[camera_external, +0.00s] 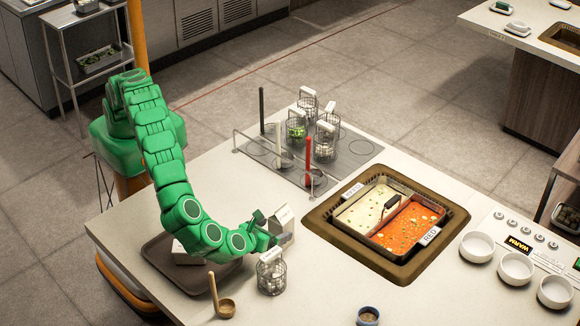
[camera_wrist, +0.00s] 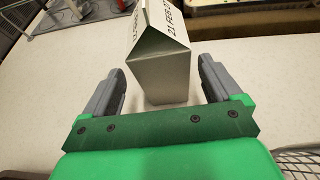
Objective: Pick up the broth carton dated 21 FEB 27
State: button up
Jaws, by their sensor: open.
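The broth carton (camera_wrist: 160,70) stands upright on the counter in the wrist view, a white-grey box with a gabled top. Black print on its right roof panel reads "21 FEB 2", with the end cut off or foreshortened. In the external view the carton (camera_external: 284,222) stands just beyond my gripper (camera_external: 268,232). My gripper (camera_wrist: 163,86) is open in the wrist view, with one grey finger on each side of the carton's lower part. Gaps show between both fingers and the carton, and nothing is held.
A wire basket (camera_external: 271,272) stands close beside my gripper, and its mesh edge (camera_wrist: 300,160) shows at lower right in the wrist view. A brown tray (camera_external: 160,262) holds a pale item under my arm. The divided sauce well (camera_external: 330,236) is to the right. Bare counter lies left of the carton.

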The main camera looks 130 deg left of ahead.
jog(key=x, duration=0.4)
jog(key=shift+w+a+r, duration=0.1)
jog(key=shift+w, duration=0.05)
jog(key=c, duration=1.5)
jog(key=shift+o, duration=0.2)
jog(key=shift+r, duration=0.1)
